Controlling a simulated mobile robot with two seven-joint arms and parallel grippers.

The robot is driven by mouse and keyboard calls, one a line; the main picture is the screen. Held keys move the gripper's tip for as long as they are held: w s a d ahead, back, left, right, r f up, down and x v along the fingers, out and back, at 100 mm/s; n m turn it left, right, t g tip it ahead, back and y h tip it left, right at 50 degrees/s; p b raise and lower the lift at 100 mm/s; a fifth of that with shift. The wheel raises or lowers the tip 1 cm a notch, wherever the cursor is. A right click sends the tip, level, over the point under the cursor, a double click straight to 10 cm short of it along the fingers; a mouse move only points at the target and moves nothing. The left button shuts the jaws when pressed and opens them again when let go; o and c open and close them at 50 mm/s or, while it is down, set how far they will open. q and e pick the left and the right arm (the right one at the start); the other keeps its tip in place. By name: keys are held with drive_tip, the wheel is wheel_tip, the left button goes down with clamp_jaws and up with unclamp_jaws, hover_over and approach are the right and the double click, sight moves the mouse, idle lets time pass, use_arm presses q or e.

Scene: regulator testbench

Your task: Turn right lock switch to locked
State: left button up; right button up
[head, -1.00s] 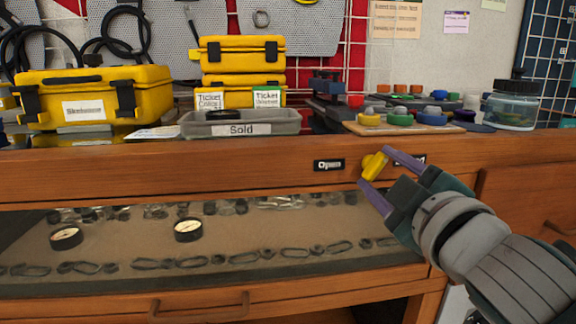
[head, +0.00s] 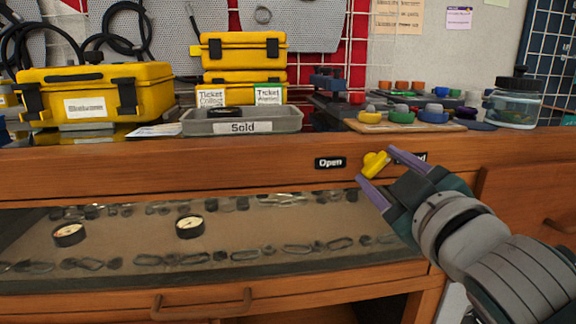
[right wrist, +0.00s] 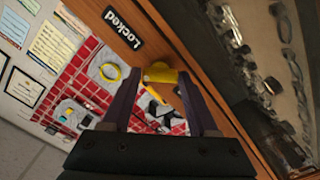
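The yellow lock switch (head: 376,164) sits on the wooden front rail of the display case, tilted, with its upper end leaning right. The "Open" label (head: 331,162) is to its left. The "Locked" label is mostly hidden behind my gripper in the head view but is clear in the right wrist view (right wrist: 123,27). My right gripper (head: 375,165) is open, with one fingertip above right of the switch and one below left. In the right wrist view the switch (right wrist: 160,73) shows between the separated fingers. My left gripper is out of view.
On the counter above stand yellow cases (head: 95,95), a grey "Sold" tray (head: 240,122), a board with coloured knobs (head: 405,125) and a glass jar (head: 513,105). The glass case (head: 150,235) below holds gauges and clips. The air before the rail's left part is free.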

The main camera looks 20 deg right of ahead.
drive_tip(key=o, duration=0.4)
drive_tip(key=shift+s, duration=0.1)
drive_tip(key=p+v, duration=0.1)
drive_tip(key=v, duration=0.8)
drive_tip(key=shift+s, duration=0.4)
drive_tip(key=shift+a, duration=0.1)
